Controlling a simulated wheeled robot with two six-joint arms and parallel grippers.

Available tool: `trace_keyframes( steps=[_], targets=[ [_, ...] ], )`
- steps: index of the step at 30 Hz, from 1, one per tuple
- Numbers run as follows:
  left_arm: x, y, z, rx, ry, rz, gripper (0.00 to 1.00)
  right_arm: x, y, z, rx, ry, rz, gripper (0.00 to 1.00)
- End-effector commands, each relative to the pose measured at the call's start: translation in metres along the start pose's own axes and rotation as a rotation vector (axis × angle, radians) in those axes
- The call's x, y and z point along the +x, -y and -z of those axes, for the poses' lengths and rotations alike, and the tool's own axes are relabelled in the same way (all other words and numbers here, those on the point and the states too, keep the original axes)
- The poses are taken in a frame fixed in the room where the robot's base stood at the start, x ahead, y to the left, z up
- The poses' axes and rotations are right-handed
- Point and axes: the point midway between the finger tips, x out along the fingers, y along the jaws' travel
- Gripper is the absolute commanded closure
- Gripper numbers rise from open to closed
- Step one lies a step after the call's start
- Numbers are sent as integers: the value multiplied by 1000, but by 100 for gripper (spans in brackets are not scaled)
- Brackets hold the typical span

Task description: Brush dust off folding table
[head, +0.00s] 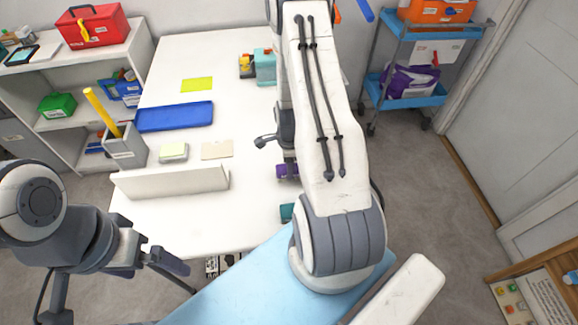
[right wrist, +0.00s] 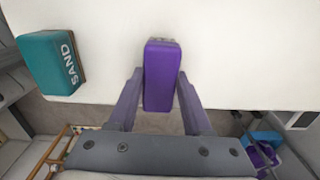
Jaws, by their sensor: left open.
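The white folding table (head: 215,55) fills the middle of the head view. A purple block (right wrist: 162,75) lies at its edge in the right wrist view, partly overhanging; it also shows small in the head view (head: 284,171). My right gripper (right wrist: 161,76) has its fingertips against both long sides of this block. My left gripper (head: 176,277) is open and empty in front of the table's near edge. No dust is clearly visible.
A blue tray (head: 175,116), a grey holder (head: 125,148) with a yellow handle, a sponge (head: 174,151), a beige card (head: 217,150) and an upright white panel (head: 172,181) occupy the table's left side. A blue cart (head: 404,93) stands behind right. My right arm hides part of the table.

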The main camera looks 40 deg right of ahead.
Motion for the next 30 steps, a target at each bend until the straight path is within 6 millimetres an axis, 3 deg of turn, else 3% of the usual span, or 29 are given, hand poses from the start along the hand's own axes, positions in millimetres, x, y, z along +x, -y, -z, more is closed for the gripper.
trace_keyframes(
  steps=[1,2,3,14,30],
  targets=[
    [0,0,0,0,0,0,0,0,0,0,0,0,0,32],
    [0,0,0,0,0,0,0,0,0,0,0,0,0,21],
    [0,0,0,0,0,0,0,0,0,0,0,0,0,16],
    [0,0,0,0,0,0,0,-4,1,0,0,0,2,16],
    [8,1,0,0,0,0,0,-91,1,0,0,0,5,16]
  ],
)
